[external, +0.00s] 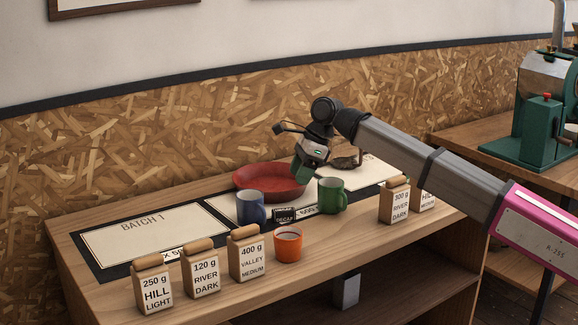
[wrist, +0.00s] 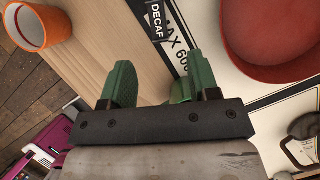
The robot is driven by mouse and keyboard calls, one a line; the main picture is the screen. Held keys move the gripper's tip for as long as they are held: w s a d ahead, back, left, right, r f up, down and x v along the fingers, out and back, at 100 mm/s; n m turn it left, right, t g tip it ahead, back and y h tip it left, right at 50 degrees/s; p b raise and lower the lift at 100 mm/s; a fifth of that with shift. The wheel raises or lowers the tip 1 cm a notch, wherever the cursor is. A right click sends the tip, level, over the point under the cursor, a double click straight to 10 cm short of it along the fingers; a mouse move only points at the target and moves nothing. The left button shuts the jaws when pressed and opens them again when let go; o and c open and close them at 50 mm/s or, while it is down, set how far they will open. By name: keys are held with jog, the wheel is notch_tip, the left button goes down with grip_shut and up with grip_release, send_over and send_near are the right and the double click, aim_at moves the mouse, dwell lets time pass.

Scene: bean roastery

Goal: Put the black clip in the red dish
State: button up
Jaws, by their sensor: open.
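The red dish (external: 270,190) stands at the back of the bench, left of my gripper. In the wrist view the red dish (wrist: 272,72) fills the upper right. My gripper (external: 302,180) hangs over the bench by the dish's right side, with the green mug just to its right.
A blue mug (external: 251,206), a green mug (external: 332,197) and an orange cup (external: 288,246) stand near the dish. Several labelled bags (external: 248,258) line the front edge. A dark object (external: 346,162) lies behind. The BATCH 1 sheet (external: 150,240) is mostly clear.

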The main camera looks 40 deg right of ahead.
aim_at(284, 210)
jog(key=x, duration=1)
jog(key=shift+a+f, duration=0.2)
jog(key=shift+f, duration=0.05)
jog(key=shift+s, duration=0.1)
grip_shut()
jog(key=shift+r, duration=0.15)
